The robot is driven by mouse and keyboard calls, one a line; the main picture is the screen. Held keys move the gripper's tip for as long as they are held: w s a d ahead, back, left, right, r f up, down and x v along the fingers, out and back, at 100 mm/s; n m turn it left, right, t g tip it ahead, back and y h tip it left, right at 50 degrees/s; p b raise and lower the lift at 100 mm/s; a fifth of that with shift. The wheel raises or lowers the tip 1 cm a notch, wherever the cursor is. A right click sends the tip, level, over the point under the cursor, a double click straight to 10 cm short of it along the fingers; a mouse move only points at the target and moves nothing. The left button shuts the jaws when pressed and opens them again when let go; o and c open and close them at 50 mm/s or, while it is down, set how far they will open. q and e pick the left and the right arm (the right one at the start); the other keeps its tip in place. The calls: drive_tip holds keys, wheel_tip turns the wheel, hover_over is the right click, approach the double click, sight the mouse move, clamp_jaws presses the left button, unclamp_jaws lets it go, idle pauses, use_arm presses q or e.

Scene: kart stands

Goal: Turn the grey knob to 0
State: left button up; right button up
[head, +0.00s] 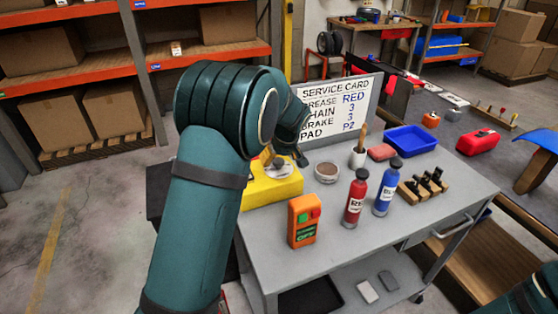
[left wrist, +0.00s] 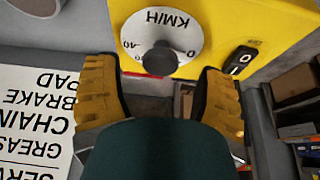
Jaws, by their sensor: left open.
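The grey knob (left wrist: 160,58) sits at the centre of a white dial (left wrist: 138,30) marked KM/H, on the yellow box (left wrist: 225,22). The dial appears upside down in the left wrist view, with a 0 at its right side and a 40 at its left. I cannot tell where the knob points. My left gripper (left wrist: 157,72) is open, its yellow-padded fingers on either side of the knob and apart from it. In the head view the yellow box (head: 272,191) stands on the grey cart, partly hidden by my left arm. My right gripper is out of view.
A black rocker switch (left wrist: 241,60) is beside the dial. On the cart (head: 345,240) stand an orange remote (head: 304,220), a red bottle (head: 355,197), a blue bottle (head: 386,188), a round tin (head: 326,173) and a blue tray (head: 411,140). A service card (head: 338,108) stands behind.

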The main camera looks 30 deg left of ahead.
use_arm(q)
drive_tip(key=v, duration=1)
drive_tip(key=shift+s+d+f, duration=0.1)
